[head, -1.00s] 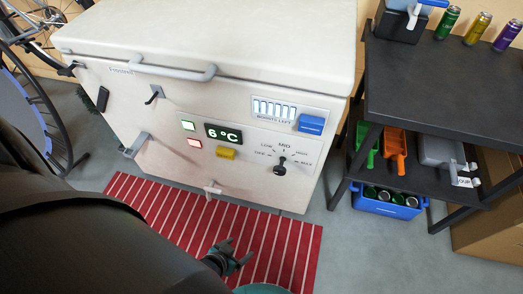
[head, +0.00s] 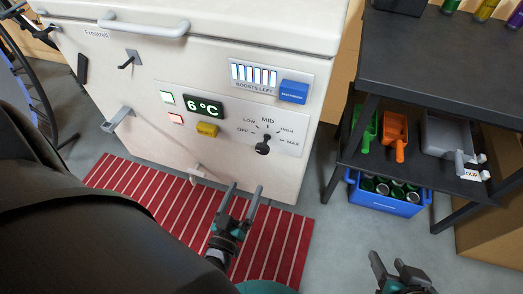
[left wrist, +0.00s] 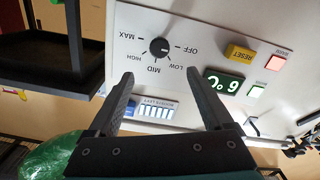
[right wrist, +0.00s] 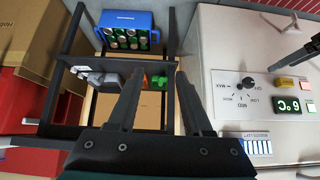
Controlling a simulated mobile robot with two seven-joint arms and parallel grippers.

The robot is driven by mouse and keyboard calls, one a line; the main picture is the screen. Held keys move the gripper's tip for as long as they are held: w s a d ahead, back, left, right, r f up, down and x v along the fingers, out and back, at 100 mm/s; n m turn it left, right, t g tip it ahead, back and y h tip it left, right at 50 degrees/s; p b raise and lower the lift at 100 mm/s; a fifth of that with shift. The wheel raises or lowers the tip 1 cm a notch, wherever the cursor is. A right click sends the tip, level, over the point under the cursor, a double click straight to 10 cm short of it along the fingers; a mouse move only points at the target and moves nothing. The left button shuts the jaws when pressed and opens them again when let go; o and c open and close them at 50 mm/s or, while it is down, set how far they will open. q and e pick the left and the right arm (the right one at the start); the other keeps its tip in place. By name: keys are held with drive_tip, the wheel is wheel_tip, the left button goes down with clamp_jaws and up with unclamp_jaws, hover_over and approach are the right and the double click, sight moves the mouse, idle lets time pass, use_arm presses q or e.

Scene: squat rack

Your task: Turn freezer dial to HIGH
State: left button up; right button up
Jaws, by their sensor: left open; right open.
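The freezer (head: 225,60) is a white chest with a control panel on its front. Its black dial (head: 263,147) has marks OFF, LOW, MID, HIGH and MAX around it; I cannot tell for sure which mark it points to. The dial also shows upside down in the left wrist view (left wrist: 159,47), ahead of the fingers, and in the right wrist view (right wrist: 247,82). My left gripper (head: 246,189) is open and empty, below and apart from the dial. My right gripper (head: 388,260) is open and empty at the lower right, away from the freezer.
The panel has a 6 °C display (head: 204,107), a yellow button (head: 207,130), a blue button (head: 293,92) and a boosts gauge (head: 254,76). A black shelf (head: 440,60) with scoops and a blue crate (head: 385,202) stands right. A red striped mat (head: 160,200) lies below.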

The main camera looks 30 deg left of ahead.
use_arm(q)
drive_tip(key=b, duration=0.2)
approach(261, 151)
drive_tip(key=w, duration=0.4)
drive_tip(key=shift+a+b+x, duration=0.2)
drive_tip(key=shift+b+x, duration=0.25)
drive_tip(key=shift+x, duration=0.5)
drive_tip(key=shift+a+b+x, duration=0.2)
drive_tip(key=shift+b+x, duration=0.2)
drive_tip(key=shift+x, duration=0.55)
drive_tip(key=shift+b+x, duration=0.5)
drive_tip(key=shift+x, duration=0.75)
use_arm(e)
drive_tip(key=w+a+r+t+y, duration=0.1)
drive_tip(key=a+r+t+y, duration=0.2)
drive_tip(key=a+t, duration=0.4)
drive_tip(key=shift+w+a+r+m+t+y, duration=0.25)
drive_tip(key=shift+m+t+y, duration=0.15)
drive_tip(key=shift+t+y, duration=0.25)
use_arm(q)
clamp_jaws()
use_arm(e)
drive_tip(key=shift+f, duration=0.1)
